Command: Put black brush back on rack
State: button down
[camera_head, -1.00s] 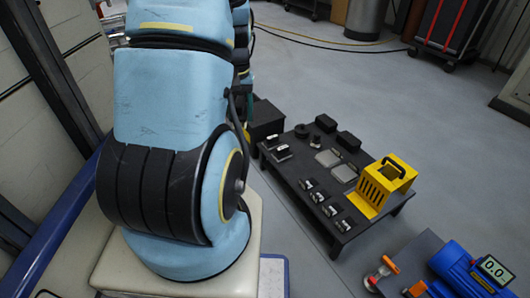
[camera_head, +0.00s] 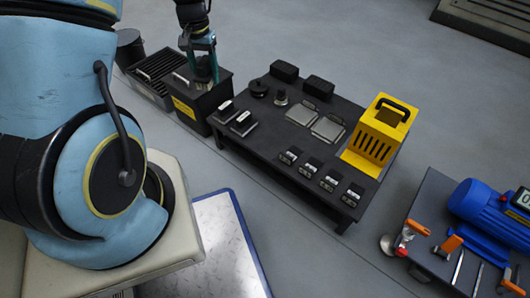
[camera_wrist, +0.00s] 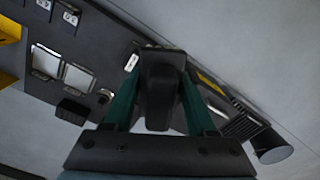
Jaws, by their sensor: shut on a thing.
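My gripper (camera_head: 204,66) hangs over the black box with a yellow label (camera_head: 205,97), left of the low black table. Its teal fingers are shut on a dark block-like thing, which I take for the black brush (camera_wrist: 161,72); it fills the space between the fingers in the wrist view. In the head view it is small and dark, and I cannot tell whether it touches the box. Nothing is clearly marked as the rack; the low black table (camera_head: 262,135) bears black blocks, grey plates and small metal-topped parts in rows.
A yellow slotted holder (camera_head: 377,137) stands at the table's right end. A slatted black box (camera_head: 155,70) and a dark cylinder (camera_head: 130,47) stand left of the labelled box. A blue motor (camera_head: 490,208) is on a bench at lower right.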

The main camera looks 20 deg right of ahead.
aim_at(266, 141)
jog(key=s+d+f+m+b, duration=0.3)
jog(key=s+d+f+b, duration=0.15)
jog(key=d+f, duration=0.3)
jog(key=s+d+f+m+b, duration=0.2)
jog(key=s+d+f+b, duration=0.1)
jog(key=d+f+b, duration=0.4)
jog(key=shift+m, duration=0.3)
jog(key=f+b, duration=0.2)
jog(key=f, duration=0.3)
jog(key=f+b, duration=0.2)
jog(key=f, duration=0.3)
jog(key=shift+s+d+f+b, duration=0.15)
jog(key=shift+d+f+b, duration=0.05)
jog(key=shift+b, duration=0.15)
jog(key=shift+f, duration=0.15)
jog(key=shift+c, duration=1)
grip_release()
